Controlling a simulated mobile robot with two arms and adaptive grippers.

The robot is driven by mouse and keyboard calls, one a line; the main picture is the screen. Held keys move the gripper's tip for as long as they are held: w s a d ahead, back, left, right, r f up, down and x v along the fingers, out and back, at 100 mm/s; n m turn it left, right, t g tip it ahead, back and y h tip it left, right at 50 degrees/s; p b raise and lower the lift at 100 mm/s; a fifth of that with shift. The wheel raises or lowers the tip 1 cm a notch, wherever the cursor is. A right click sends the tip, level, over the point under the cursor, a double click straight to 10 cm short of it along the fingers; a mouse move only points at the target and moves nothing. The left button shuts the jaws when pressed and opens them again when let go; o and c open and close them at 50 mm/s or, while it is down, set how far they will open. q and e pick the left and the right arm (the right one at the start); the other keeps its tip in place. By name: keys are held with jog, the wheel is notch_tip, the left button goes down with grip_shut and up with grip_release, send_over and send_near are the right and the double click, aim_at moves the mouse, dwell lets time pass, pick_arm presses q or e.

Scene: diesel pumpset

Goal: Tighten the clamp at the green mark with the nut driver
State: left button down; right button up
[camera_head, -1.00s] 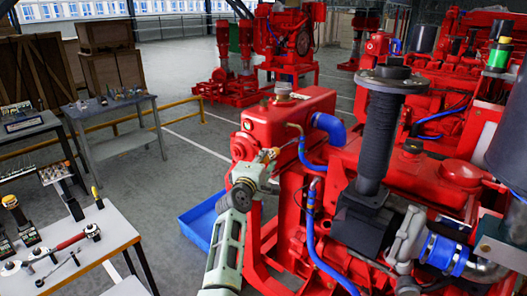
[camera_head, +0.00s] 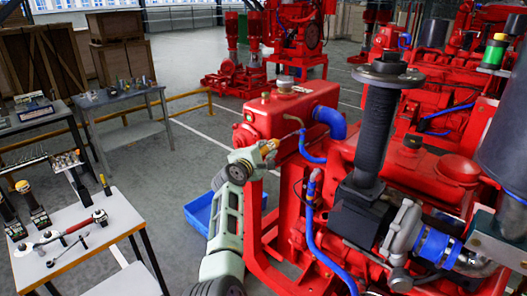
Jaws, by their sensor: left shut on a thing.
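My left gripper (camera_head: 264,152) is shut on a small tool with a yellowish handle, which appears to be the nut driver (camera_head: 274,146). The tool points up and right along the side of the red tank (camera_head: 272,112), towards the upper end of a thin blue hose (camera_head: 309,154). I cannot tell whether its tip touches a clamp there. A thick blue elbow hose (camera_head: 331,121) leaves the tank just above. I cannot make out the green mark or the clamp at this size. My right gripper is not in view.
A tall black ribbed pipe (camera_head: 372,135) and a grey turbo housing (camera_head: 402,231) stand to the right on the engine. A blue tray (camera_head: 199,211) lies on the floor behind my left arm. A white table (camera_head: 115,232) with tools is at lower left.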

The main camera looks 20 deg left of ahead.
pick_arm(q)
jog(key=shift+d+r, duration=0.15)
jog(key=shift+s+d, duration=0.15)
jog(key=shift+d+r, duration=0.15)
jog(key=shift+s+d, duration=0.1)
jog(key=shift+s, duration=0.05)
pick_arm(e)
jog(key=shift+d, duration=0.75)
pick_arm(q)
jog(key=shift+d+r, duration=0.1)
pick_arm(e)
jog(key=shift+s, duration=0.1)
pick_arm(q)
jog(key=shift+a, duration=0.2)
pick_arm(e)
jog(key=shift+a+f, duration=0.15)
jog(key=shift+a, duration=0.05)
pick_arm(q)
jog(key=shift+a, duration=0.25)
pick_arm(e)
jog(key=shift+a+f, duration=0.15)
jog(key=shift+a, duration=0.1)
pick_arm(q)
jog(key=shift+w+d+f+b, duration=0.1)
jog(key=shift+w+f+b, duration=0.1)
jog(key=shift+w+b, duration=0.1)
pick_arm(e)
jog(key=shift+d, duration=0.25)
